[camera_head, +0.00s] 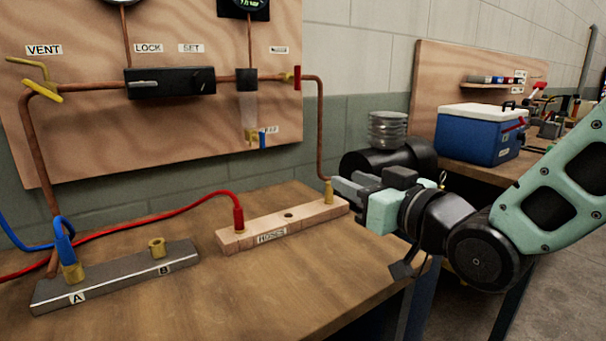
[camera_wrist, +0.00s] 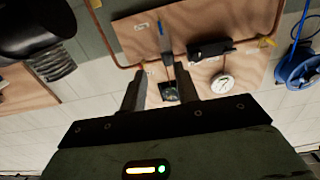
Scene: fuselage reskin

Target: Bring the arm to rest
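My gripper (camera_head: 352,184) is at the right of the workbench in the head view, pointing left over the bench's right end near the wooden HOSES block (camera_head: 288,222). In the wrist view my gripper (camera_wrist: 160,72) shows two fingers apart with nothing held between them. The arm reaches in from the right edge of the head view. The fingers appear clear of the block and copper pipe, though the exact gap cannot be told.
The bench (camera_head: 200,300) holds a metal block (camera_head: 120,278) marked A and B; a blue hose plug sits at A. A red hose plug (camera_head: 239,217) sits in the wooden block. A pipe panel (camera_head: 90,130) stands behind. A blue cooler (camera_head: 480,135) is on the far bench.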

